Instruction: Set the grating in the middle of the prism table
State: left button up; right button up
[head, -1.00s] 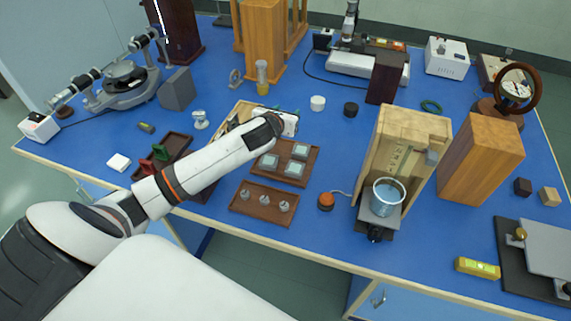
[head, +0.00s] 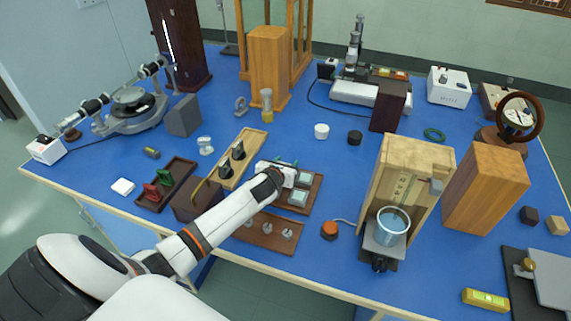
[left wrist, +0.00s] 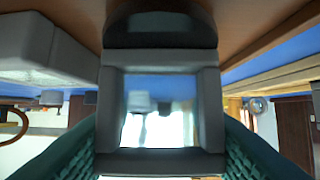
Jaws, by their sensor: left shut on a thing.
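My left gripper (head: 283,163) is above the back of a dark brown tray with glass squares. In the left wrist view its green ribbed pads are shut on the grating (left wrist: 160,110), a clear square pane in a dark grey frame. In the head view the grating is mostly hidden by my gripper. The prism table (head: 130,95) is the dark round disc of the grey spectrometer (head: 136,118) at the back left, well away from my gripper. Nothing shows on the disc. My right gripper is not in view.
A wooden rack (head: 217,188) with dark mounted pieces and a grey block (head: 184,115) stand between my gripper and the spectrometer. A tray with red and green pieces (head: 180,173) lies at left. A wooden stand with a beaker (head: 391,226) is at right.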

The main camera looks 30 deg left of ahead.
pick_arm(q)
jog(key=o, duration=1)
jog(key=shift+f, duration=0.1)
